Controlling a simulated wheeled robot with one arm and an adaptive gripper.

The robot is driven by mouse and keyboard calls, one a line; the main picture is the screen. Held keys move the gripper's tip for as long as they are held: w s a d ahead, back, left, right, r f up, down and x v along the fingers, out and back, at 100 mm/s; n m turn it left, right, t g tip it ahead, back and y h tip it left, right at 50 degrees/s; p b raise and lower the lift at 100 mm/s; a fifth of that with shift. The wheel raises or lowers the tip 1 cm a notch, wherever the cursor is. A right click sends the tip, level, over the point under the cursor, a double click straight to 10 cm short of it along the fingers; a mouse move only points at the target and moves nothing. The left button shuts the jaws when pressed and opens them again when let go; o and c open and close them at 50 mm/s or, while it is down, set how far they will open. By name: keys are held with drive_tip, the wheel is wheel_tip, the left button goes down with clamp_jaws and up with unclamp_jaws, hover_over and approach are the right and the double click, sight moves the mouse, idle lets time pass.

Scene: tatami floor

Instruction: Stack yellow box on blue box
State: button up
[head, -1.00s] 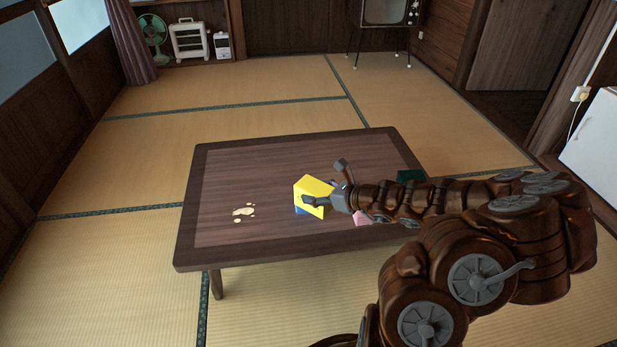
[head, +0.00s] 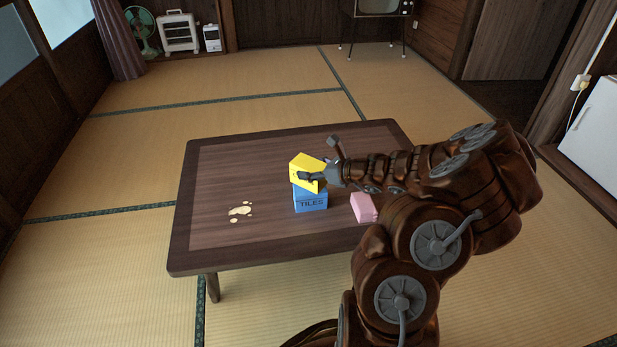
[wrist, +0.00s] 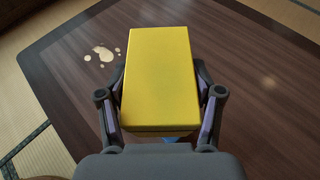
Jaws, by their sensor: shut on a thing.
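The yellow box (head: 305,168) is held in my gripper (head: 316,172), slightly tilted, at the top of the blue box (head: 311,202). The blue box stands on the low wooden table and has "TILES" on its front. In the head view the yellow box overlaps the upper edge of the blue box; I cannot tell whether they touch. In the wrist view the yellow box (wrist: 161,78) fills the space between the two fingers, which press its sides. Only a small bit of blue shows beneath it there.
A pink box (head: 364,207) lies on the wooden table (head: 262,238) to the right of the blue box, close under my arm. Pale spilled spots (head: 240,210) mark the table's left part. The table is otherwise mostly clear on the left.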

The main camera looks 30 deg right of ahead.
wheel_tip(320, 180, down, 2)
drive_tip(key=shift+f+b, duration=0.1)
drive_tip(key=shift+b, duration=0.7)
drive_tip(key=o, duration=1.4)
